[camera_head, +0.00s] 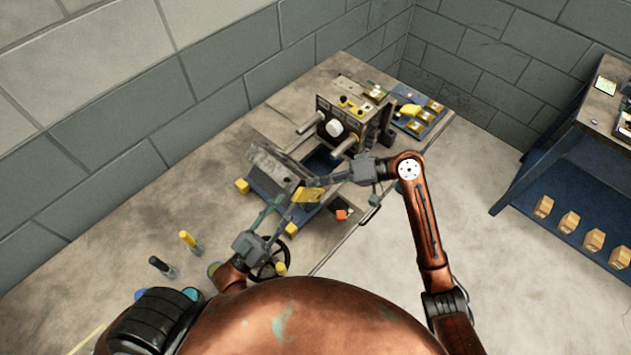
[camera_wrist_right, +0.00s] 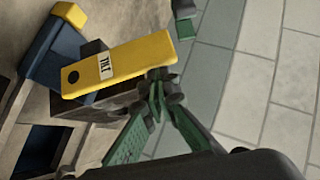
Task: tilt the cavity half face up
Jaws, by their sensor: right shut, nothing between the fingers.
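The cavity half (camera_head: 274,162) is a grey block standing tilted on a blue tilting cradle (camera_head: 262,190). A yellow bar (camera_head: 308,195) with a printed label sits at its near right end; in the right wrist view the yellow bar (camera_wrist_right: 125,62) lies across a dark block. My right gripper (camera_head: 334,178) is just right of the bar. In its own view the fingertips (camera_wrist_right: 160,80) meet beside the bar's end, with nothing between them. My left gripper (camera_head: 287,205) is at the near left of the bar, its fingers apart. Whether it touches the bar is unclear.
Behind stands an upright mould plate (camera_head: 335,125) with protruding pins. A blue tray (camera_head: 416,112) with yellow-and-dark pieces lies beyond it. A dark handwheel (camera_head: 270,262) is near my left wrist. The bench (camera_head: 205,180) is bare to the left.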

